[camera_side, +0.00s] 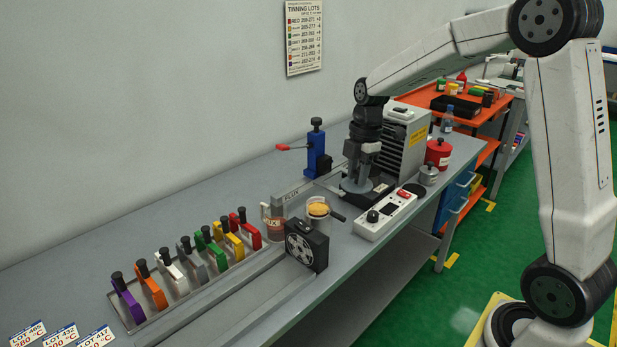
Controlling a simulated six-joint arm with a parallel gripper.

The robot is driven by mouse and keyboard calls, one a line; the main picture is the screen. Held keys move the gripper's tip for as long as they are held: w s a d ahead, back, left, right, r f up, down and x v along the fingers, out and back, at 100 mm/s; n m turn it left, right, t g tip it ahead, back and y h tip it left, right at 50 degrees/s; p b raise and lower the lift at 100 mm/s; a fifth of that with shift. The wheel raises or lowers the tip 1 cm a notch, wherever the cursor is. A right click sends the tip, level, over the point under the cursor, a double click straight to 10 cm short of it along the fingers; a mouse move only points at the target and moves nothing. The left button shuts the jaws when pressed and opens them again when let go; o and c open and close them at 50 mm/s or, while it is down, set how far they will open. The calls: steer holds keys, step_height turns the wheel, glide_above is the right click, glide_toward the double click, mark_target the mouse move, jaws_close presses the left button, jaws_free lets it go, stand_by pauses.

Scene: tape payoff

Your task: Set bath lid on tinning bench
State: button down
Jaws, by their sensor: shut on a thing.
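My gripper (354,178) is over the back of the tinning bench (190,220), pointing down.
A vented grey unit (405,140), a red can (439,153) and a small metal pot (429,175) stand to the right. A blue clamp (317,155) is behind left. A jar (318,210), a black fan box (306,245) and several coloured holders (205,250) are nearer.

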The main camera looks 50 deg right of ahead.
steer(key=shift+r, duration=0.1)
stand_by(0.3)
step_height(320, 180, up, 5)
steer(key=shift+w, duration=0.1)
steer(key=n, duration=0.2)
steer(key=w+a+n, duration=0.1)
steer(key=w+n, duration=0.1)
steer(key=n, duration=0.1)
steer(key=shift+a+n+g, duration=0.15)
steer(key=shift+n+g, duration=0.15)
glide_above(339, 259)
step_height(339, 259, down, 21)
steer(key=shift+d, duration=0.25)
steer(key=shift+f, duration=2.95)
steer(key=shift+f, duration=0.45)
jaws_free()
steer(key=shift+r, duration=0.15)
